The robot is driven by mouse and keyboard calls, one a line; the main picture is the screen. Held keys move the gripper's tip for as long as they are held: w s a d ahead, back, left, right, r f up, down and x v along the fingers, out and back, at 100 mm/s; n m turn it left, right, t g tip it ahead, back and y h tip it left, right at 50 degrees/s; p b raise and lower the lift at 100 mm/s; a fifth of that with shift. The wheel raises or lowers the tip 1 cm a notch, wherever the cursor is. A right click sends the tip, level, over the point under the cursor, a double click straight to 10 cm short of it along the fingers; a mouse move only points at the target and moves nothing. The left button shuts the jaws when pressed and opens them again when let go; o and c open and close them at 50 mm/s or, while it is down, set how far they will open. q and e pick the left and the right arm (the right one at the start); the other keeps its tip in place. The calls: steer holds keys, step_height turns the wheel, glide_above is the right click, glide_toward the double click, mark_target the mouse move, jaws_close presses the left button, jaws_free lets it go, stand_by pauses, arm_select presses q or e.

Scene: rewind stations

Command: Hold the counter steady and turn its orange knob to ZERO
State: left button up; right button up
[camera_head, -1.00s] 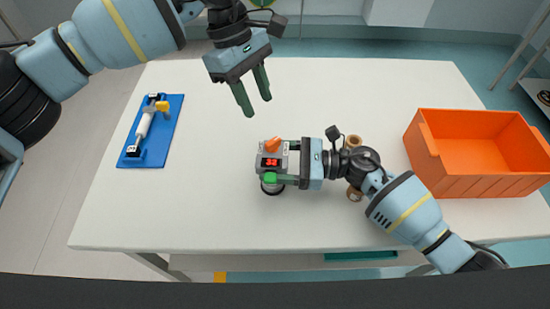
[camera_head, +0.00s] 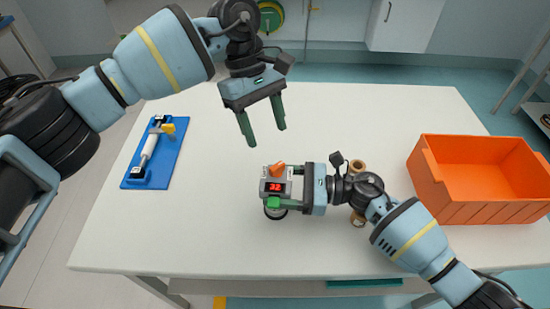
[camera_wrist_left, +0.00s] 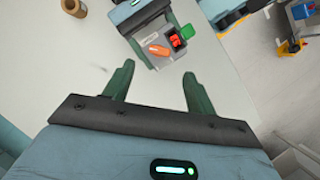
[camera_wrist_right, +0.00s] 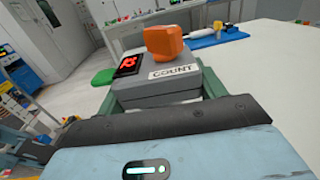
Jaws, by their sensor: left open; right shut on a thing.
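My left gripper (camera_head: 264,137) is open and empty, above and behind the counter. In the left wrist view the orange knob (camera_wrist_left: 158,50) lies beyond the open fingers. The display digits are hard to read.
A blue board (camera_head: 163,168) with a white cylinder and a yellow part lies at the table's left. An orange crate (camera_head: 480,212) stands at the right. Brown rolls (camera_head: 357,166) stand behind and beside my right wrist.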

mark_target(276, 165)
arm_select(q)
steer(key=x, duration=0.8)
steer(key=shift+d+f, duration=0.1)
steer(key=shift+f, duration=0.05)
steer(key=shift+c, duration=0.3)
steer(key=c, duration=0.9)
steer(key=shift+c, duration=0.2)
